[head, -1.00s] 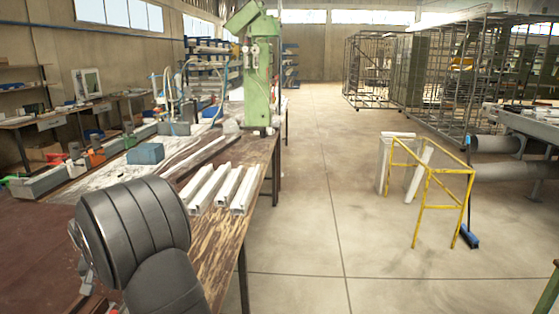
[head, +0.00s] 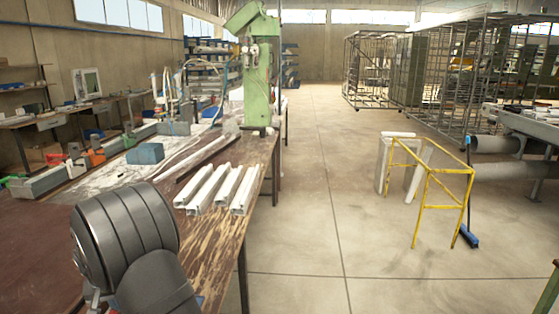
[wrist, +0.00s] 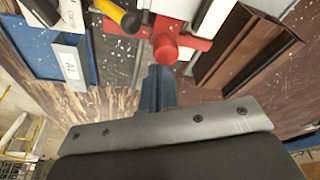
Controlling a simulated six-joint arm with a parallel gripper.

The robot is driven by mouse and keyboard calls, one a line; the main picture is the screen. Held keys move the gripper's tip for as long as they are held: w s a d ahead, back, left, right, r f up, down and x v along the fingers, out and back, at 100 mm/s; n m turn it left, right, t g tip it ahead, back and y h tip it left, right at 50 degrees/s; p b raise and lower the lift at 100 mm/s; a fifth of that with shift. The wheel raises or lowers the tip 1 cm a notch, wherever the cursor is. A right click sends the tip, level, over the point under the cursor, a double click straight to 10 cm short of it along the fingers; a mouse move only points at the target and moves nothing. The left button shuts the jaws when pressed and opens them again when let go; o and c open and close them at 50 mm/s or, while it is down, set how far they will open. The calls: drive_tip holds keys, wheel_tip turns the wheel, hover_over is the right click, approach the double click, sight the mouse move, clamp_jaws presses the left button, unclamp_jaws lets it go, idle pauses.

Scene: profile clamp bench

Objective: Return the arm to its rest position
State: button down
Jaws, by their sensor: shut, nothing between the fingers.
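My arm (head: 128,240) fills the lower left of the head view, over the front of the workbench (head: 213,245). Its round black wrist hides most of my gripper there. In the wrist view my gripper (wrist: 158,82) shows as narrow blue-grey fingers, shut with nothing between them. Just beyond the fingertips is a red clamp part with a round red knob (wrist: 165,50). I cannot tell whether the fingertips touch it. A yellow handle (wrist: 118,14) lies to the upper left of the knob.
In the head view several white profiles (head: 217,190) lie on the bench, below a green machine (head: 258,85). A yellow frame (head: 425,205) stands on the floor.

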idle(0.4)
wheel_tip(320, 180, up, 7)
drive_tip(key=w, duration=0.1)
drive_tip(key=f, duration=0.4)
drive_tip(key=s+f, duration=0.1)
drive_tip(key=f, duration=0.1)
drive_tip(key=shift+f, duration=0.15)
drive_tip(key=w, duration=0.2)
drive_tip(key=w+f, duration=0.1)
drive_tip(key=w, duration=0.1)
drive_tip(key=shift+w, duration=0.3)
drive_tip(key=shift+w+r, duration=0.1)
drive_tip(key=shift+w, duration=0.5)
